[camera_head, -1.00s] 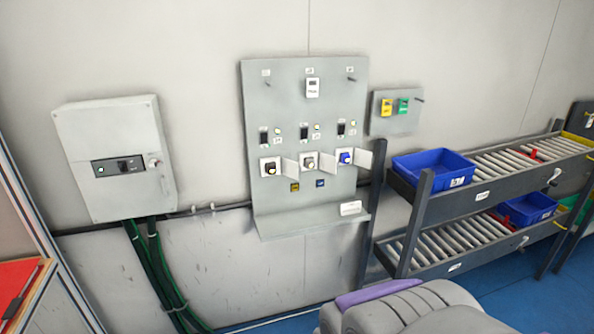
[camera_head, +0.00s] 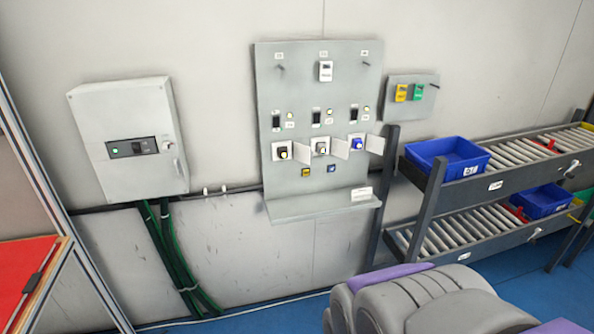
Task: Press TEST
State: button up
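I cannot make out a button marked TEST; the lettering is too small to read. A grey wall panel (camera_head: 268,95) carries rows of small switches, lamps and labels, with a white device (camera_head: 326,71) near its top. Below are three sockets or connectors with open flaps: a dark left one (camera_head: 282,151), a middle one (camera_head: 320,147) and a blue right one (camera_head: 356,143). A yellow tag (camera_head: 306,172) and a blue tag (camera_head: 332,169) sit beneath. A grey wall box (camera_head: 130,105) to the left has a black strip with a green light (camera_head: 115,151). My gripper is not visible.
A roller rack (camera_head: 431,215) with blue bins (camera_head: 447,160) stands right of the panel. A small board (camera_head: 431,92) holds yellow and green tags. Green cables (camera_head: 172,255) run below the box. A red surface (camera_head: 22,268) is at lower left. Blue floor shows at lower right.

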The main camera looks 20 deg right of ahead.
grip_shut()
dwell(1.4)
